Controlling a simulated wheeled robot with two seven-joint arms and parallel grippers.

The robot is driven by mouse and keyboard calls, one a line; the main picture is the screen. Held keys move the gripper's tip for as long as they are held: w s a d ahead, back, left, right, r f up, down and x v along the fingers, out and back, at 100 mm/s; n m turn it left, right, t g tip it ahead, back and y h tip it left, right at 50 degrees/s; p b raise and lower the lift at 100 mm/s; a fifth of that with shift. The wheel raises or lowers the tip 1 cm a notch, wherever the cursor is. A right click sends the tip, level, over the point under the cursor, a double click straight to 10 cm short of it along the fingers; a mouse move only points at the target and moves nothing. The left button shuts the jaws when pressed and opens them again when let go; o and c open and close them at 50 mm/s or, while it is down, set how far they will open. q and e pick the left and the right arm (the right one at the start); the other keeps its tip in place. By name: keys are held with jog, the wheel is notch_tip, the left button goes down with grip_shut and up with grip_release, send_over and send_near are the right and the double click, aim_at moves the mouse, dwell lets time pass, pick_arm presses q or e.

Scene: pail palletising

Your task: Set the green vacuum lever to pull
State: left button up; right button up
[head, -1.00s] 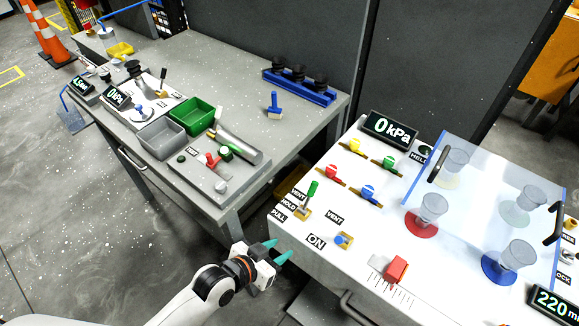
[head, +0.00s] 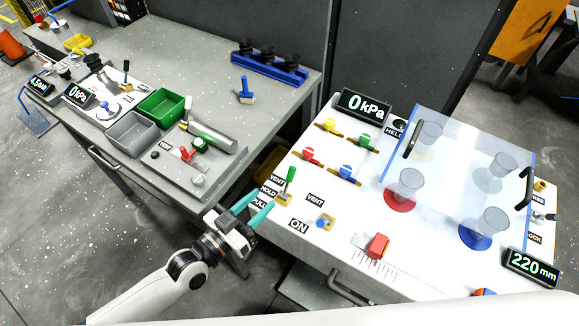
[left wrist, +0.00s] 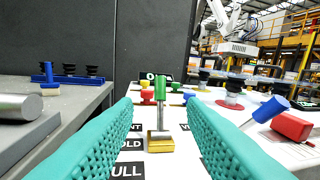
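The green vacuum lever (head: 290,175) rises on a silver stem from a gold base (head: 283,199) at the near left corner of the white panel. Labels VENT (head: 277,181), HOLD (head: 268,191) and PULL (head: 259,203) run beside it. The base sits about level with HOLD; I cannot tell the lever's exact tilt. My left gripper (head: 264,201) has its teal fingers spread and empty, just short of the lever. In the left wrist view the lever (left wrist: 160,88) stands ahead, centred between the fingers, with no contact visible. My right gripper is not in view.
The white panel (head: 330,263) also carries a blue toggle (head: 325,220) by ON, a red slider block (head: 377,245), coloured valves and a clear shield (head: 455,150) over several cups. A grey bench (head: 200,50) stands to the left, across a gap.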

aim_at(289, 174)
pick_arm(q)
jog(key=p+x, duration=0.2)
jog(key=x, duration=1)
jog(key=shift+c, duration=0.5)
grip_shut()
